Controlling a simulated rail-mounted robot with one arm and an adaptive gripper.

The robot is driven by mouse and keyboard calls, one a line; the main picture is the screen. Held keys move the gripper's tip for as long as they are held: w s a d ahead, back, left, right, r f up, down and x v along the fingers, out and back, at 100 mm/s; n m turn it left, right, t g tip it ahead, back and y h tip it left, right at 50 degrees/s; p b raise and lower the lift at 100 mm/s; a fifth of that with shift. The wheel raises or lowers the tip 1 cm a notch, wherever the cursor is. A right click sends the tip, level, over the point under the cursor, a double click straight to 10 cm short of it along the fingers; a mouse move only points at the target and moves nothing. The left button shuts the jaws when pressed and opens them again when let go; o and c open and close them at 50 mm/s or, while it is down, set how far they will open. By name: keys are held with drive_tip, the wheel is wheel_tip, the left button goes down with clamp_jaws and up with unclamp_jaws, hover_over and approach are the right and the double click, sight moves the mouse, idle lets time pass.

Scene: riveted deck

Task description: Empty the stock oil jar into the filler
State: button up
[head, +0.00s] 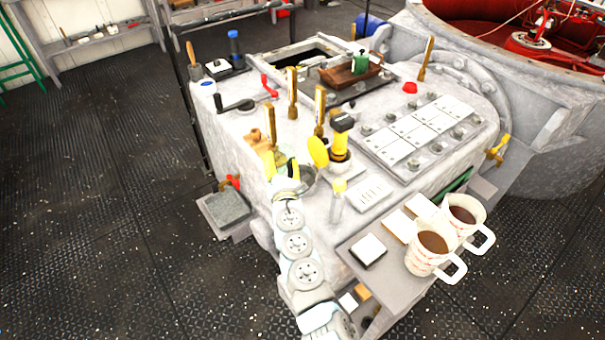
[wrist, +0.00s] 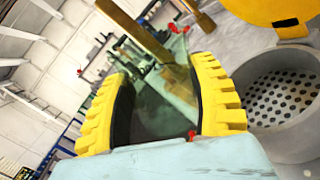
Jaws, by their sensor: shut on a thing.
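My gripper (head: 284,172) is at the front left of the grey machine housing. In the wrist view its yellow ribbed fingers (wrist: 165,108) are shut on a see-through, greenish jar (wrist: 158,118), seen from close up. How much oil is in it I cannot tell. In the head view, my gripper mostly hides the jar. The filler (wrist: 285,98) is a round grey neck with a perforated strainer inside, just right of the fingers in the wrist view. In the head view the filler (head: 309,180) is partly hidden beside my gripper. Its yellow lid (head: 318,152) stands open.
Brass levers (head: 292,92) rise behind my gripper. A yellow-and-black device (head: 342,140) and a yellow-capped bottle (head: 338,200) stand to the right. Two mugs of dark liquid (head: 433,243) sit on a side shelf at front right. The deck on the left is clear.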

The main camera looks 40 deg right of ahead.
drive_tip(key=shift+w+a+f+n+y+p, duration=0.15)
drive_tip(key=shift+w+a+f+n, duration=0.2)
drive_tip(key=shift+n, duration=0.4)
drive_tip(key=shift+w+a+f+n+y+p, duration=0.1)
drive_tip(key=shift+w+a+f+n+p, duration=0.15)
drive_tip(key=shift+a+n, duration=0.4)
drive_tip(key=shift+w+a+f+n+y+p, duration=0.15)
drive_tip(key=shift+w+n, duration=0.25)
drive_tip(key=shift+n, duration=0.5)
drive_tip(key=shift+w+a+f+n+p, duration=0.3)
drive_tip(key=shift+a+n, duration=0.1)
drive_tip(key=shift+n, duration=0.6)
drive_tip(key=shift+g, duration=0.3)
wheel_tip(320, 180, up, 5)
drive_tip(key=p, duration=0.4)
drive_tip(key=shift+p, duration=0.4)
